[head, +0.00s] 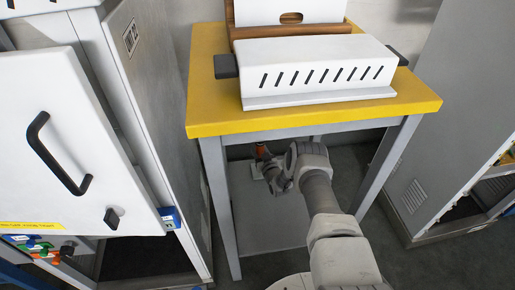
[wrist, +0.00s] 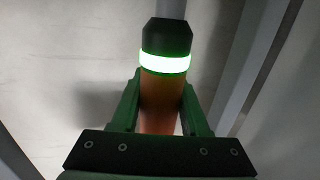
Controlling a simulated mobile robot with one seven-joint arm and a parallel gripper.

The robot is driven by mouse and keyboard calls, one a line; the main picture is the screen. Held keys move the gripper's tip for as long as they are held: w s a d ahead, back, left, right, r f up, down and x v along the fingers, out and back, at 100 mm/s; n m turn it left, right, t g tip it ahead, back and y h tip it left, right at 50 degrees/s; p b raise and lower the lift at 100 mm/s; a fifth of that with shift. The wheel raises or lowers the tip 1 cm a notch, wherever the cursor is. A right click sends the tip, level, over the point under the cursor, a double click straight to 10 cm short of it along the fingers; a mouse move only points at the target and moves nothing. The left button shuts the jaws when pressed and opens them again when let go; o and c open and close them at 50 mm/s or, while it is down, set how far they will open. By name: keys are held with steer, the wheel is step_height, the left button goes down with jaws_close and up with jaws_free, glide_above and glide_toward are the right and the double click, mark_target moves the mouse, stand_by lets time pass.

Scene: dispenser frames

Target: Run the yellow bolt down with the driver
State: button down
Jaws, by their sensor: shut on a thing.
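My gripper (wrist: 161,92) is shut on an orange cylinder with a black end and a glowing green-white ring, which looks like the driver (wrist: 165,62). Its green fingers lie on either side of the orange body. In the head view my gripper (head: 268,163) is low under the yellow-topped table (head: 310,118), and a bit of orange, likely the driver (head: 260,148), shows at its end. The driver's far end is hidden. I cannot make out the yellow bolt in either view.
A white slotted box (head: 320,65) stands on the table. A grey lower shelf (head: 265,215) and table legs (head: 220,205) surround my arm. A white cabinet door (head: 75,140) stands open at left; a grey cabinet (head: 435,150) is at right.

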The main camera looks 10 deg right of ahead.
step_height(320, 180, up, 4)
steer(key=shift+w+f+p, duration=0.1)
steer(key=shift+f+p, duration=0.05)
steer(key=shift+p, duration=0.9)
